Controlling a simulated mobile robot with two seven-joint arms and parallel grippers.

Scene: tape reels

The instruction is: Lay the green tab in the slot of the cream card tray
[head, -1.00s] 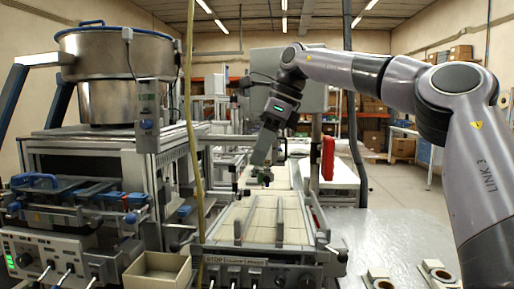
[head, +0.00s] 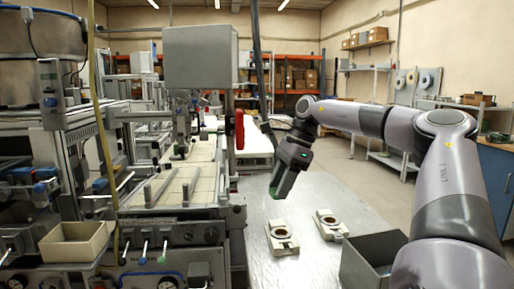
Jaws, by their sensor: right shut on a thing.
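An open cream tray (head: 76,244) stands at the lower left in the head view, in front of the machine. I cannot make out a slot in it. My right gripper (head: 276,192) points down above the metal table, well to the right of the cream tray. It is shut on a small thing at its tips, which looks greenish. This may be the green tab, but it is too small and too hidden by the fingers to be sure. My left gripper is out of view.
Two cream blocks with round rings (head: 282,240) (head: 331,224) lie on the metal table (head: 262,268). A grey open bin (head: 352,268) stands at their right. The machine bed (head: 180,180) with rails lies left of the gripper. Bare table surrounds the blocks.

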